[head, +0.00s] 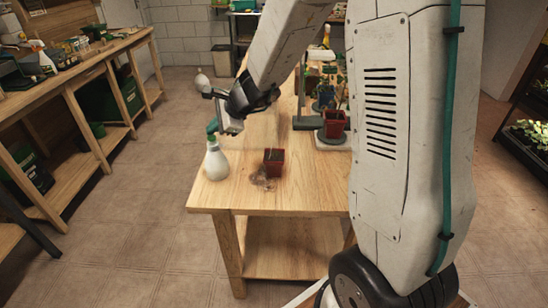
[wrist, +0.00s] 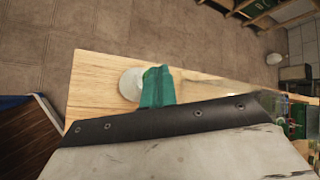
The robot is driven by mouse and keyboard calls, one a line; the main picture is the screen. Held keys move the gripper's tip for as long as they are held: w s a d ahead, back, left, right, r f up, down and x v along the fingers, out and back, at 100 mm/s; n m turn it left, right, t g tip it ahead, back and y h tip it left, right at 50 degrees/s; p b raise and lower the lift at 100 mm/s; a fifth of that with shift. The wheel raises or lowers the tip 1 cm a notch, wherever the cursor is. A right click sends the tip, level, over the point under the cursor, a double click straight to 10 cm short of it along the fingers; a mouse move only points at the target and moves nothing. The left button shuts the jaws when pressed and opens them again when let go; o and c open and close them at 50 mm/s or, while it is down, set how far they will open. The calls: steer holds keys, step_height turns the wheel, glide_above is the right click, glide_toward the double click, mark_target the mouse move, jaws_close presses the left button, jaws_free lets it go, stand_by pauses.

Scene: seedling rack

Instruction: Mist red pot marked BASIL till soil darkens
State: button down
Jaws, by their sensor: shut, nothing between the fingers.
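A white spray bottle with a green head (head: 216,162) stands upright near the left edge of the wooden table. My gripper (head: 227,121) is just above and beside the green head, shut and empty. In the wrist view the bottle's green head (wrist: 157,86) shows beyond my dark gripper edge, with its white body (wrist: 131,84) beside it. I cannot tell whether they touch. A second red pot (head: 334,124) stands farther back on a dark round base. No label is legible on either pot.
Loose soil (head: 262,180) lies on the table (head: 310,192) beside the nearer pot. The back of the table is crowded with pots and plants, partly hidden by my arm. A workbench (head: 68,72) runs along the left. The table's front is clear.

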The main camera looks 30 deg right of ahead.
mark_target(215, 137)
steer(key=shift+f, duration=0.4)
steer(key=shift+r, duration=0.4)
steer(key=shift+r, duration=3.05)
